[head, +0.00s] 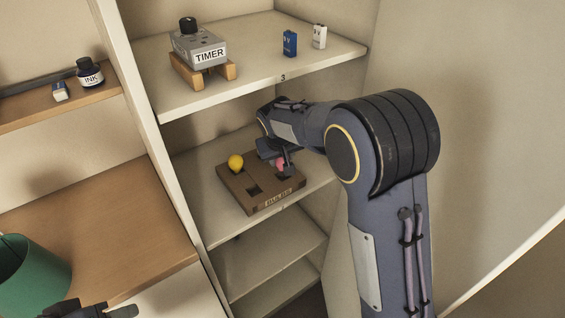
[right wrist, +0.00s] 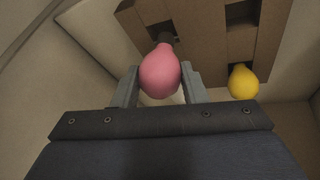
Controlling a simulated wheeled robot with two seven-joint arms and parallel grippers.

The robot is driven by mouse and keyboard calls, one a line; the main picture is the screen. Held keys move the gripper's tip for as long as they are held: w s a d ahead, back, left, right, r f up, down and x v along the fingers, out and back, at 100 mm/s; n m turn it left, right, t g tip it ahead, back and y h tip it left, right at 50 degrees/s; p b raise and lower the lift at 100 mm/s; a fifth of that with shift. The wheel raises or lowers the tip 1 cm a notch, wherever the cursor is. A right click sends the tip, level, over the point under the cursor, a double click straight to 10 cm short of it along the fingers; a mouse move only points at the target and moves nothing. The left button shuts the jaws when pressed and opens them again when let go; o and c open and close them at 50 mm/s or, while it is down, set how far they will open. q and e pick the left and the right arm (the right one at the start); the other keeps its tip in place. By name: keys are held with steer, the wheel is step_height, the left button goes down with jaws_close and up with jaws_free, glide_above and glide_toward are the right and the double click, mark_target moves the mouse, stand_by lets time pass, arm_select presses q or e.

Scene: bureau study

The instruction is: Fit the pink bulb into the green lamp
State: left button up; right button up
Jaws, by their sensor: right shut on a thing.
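The pink bulb (head: 279,165) is at the brown bulb box on the middle shelf, partly covered by my right gripper (head: 284,160). In the right wrist view, the pink bulb (right wrist: 160,74) sits between the two fingers of my right gripper (right wrist: 162,88), which is shut on it. Its narrow end points at a dark slot; I cannot tell whether it is still in the slot. A green rounded shape, likely the green lamp's shade (head: 30,275), stands at the lower left, cut by the frame. Part of my left gripper (head: 95,311) shows at the bottom edge; its jaws are unclear.
The box marked BULBS (head: 250,200) also holds a yellow bulb (head: 235,162) and has empty slots. The shelf above, close over my right arm, carries a timer (head: 198,46) and blue (head: 290,43) and white (head: 320,37) small boxes. An ink bottle (head: 90,72) stands left.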

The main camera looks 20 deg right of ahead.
steer(key=shift+w+d+f, duration=0.25)
steer(key=shift+w+f, duration=0.15)
steer(key=shift+f, duration=0.1)
step_height(320, 180, down, 2)
steer(key=shift+w+f, duration=0.15)
steer(key=shift+f, duration=0.4)
steer(key=shift+f, duration=0.3)
steer(key=o, duration=1)
steer(key=shift+r, duration=0.1)
